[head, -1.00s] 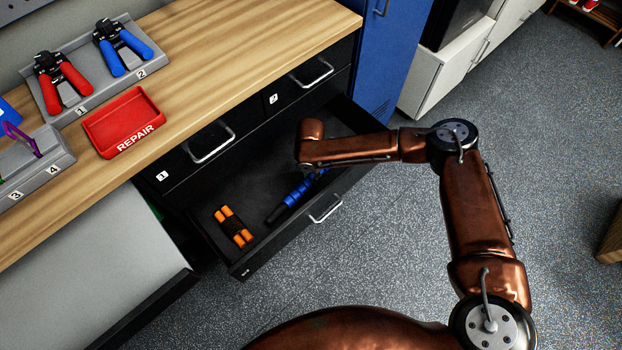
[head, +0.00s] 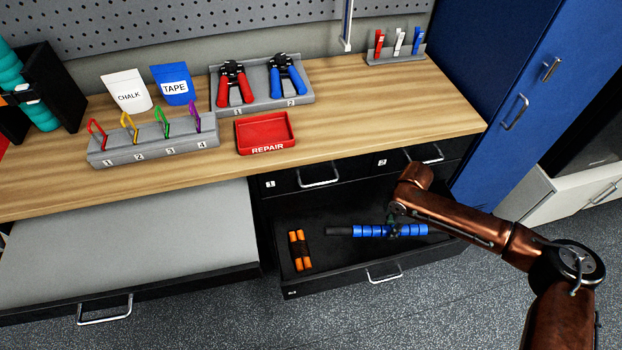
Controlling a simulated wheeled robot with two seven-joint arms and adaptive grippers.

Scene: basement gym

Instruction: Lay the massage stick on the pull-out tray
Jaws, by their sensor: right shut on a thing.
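The massage stick (head: 365,231), blue segments with a black handle at its left end, is inside the open black drawer (head: 330,280), roughly parallel to the drawer front. My right gripper (head: 394,229) points down and is shut on the stick right of its middle; the fingers are small and partly hidden by the wrist. I cannot tell whether the stick touches the drawer floor. The pull-out tray (head: 130,235) is a flat grey surface at the lower left, drawn out below the bench top and empty. My left gripper is not in view.
An orange-and-black item (head: 300,250) lies at the drawer's left. The wooden bench top (head: 350,120) overhangs behind, holding a red repair tray (head: 265,133), a numbered carabiner rack (head: 155,143) and a grip rack (head: 262,90). A blue locker (head: 530,90) stands at right.

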